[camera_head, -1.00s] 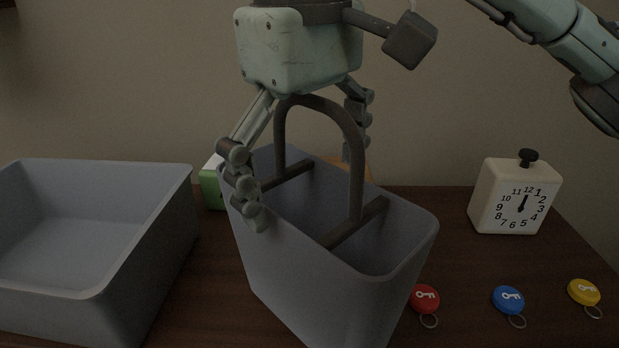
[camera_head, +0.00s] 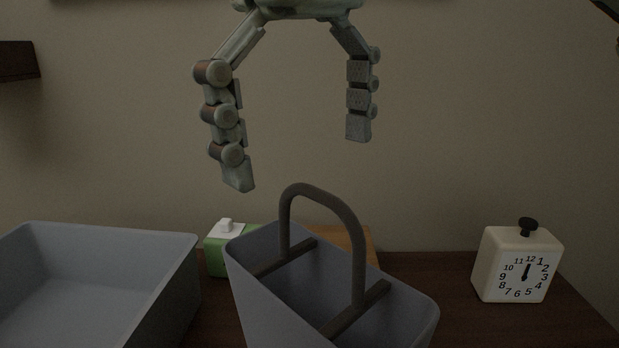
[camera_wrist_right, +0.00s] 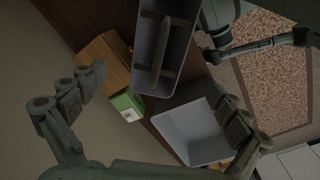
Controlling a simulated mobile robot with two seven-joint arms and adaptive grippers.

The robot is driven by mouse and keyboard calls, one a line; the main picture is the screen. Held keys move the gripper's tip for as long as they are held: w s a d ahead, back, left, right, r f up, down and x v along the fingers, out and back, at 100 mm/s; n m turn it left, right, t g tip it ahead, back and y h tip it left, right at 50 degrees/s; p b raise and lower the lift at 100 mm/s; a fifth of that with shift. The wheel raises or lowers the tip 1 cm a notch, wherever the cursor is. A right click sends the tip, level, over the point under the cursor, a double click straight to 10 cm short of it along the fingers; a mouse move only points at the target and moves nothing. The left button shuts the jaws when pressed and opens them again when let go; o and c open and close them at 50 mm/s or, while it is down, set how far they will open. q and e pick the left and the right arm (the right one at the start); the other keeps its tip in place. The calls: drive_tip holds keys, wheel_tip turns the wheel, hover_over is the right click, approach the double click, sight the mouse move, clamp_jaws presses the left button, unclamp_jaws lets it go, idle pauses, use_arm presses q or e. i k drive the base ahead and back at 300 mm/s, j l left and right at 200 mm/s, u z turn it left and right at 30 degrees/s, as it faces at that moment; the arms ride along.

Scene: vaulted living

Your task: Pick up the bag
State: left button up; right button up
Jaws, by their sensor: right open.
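The bag (camera_head: 262,311) is a grey open-topped tote with a dark arched handle (camera_head: 358,250) across its top. It stands upright on the dark wooden table. My right gripper (camera_head: 295,165) is open and empty, above the bag and apart from the handle, with its fingers pointing down. In the right wrist view the bag (camera_wrist_right: 184,52) and its handle show at the top, beyond the open fingers. The bag's lower part is cut off in the head view. My left gripper is not in the head view.
A grey open bin (camera_head: 185,275) stands left of the bag. A green and white box (camera_head: 215,262) and a wooden item (camera_head: 358,240) are behind it. A cream clock (camera_head: 515,265) stands to the right on the table (camera_head: 570,318).

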sight(293, 288)
drive_tip(key=k, duration=2)
